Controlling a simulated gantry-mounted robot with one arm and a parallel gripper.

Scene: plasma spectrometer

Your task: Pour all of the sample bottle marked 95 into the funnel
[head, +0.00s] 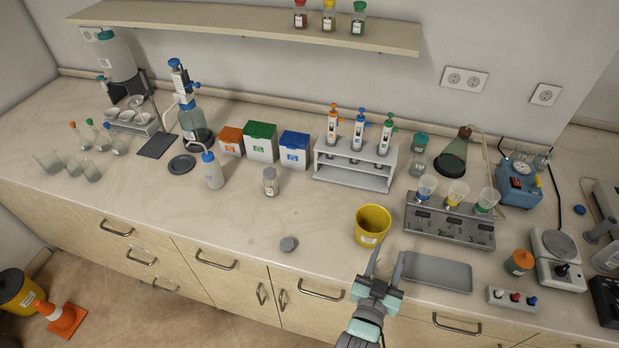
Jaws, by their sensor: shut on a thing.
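A small clear bottle (270,182) with a pale label stands upright at mid-counter; its number is too small to read. Three clear cups or funnels, with blue (427,188), yellow (458,193) and green (487,201) lower parts, sit in a grey stand (446,229) numbered 1 to 3. My gripper (390,251) is at the front edge, beside the yellow bucket (372,227), far right of the bottle. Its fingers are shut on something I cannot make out.
A grey tray (437,272) lies right of my gripper. A pipette rack (355,169), reagent boxes (261,142), a wash bottle (212,171) and a flask (454,154) stand behind. A balance (557,259) and an orange-lidded jar (520,262) are right. The front middle counter is mostly clear.

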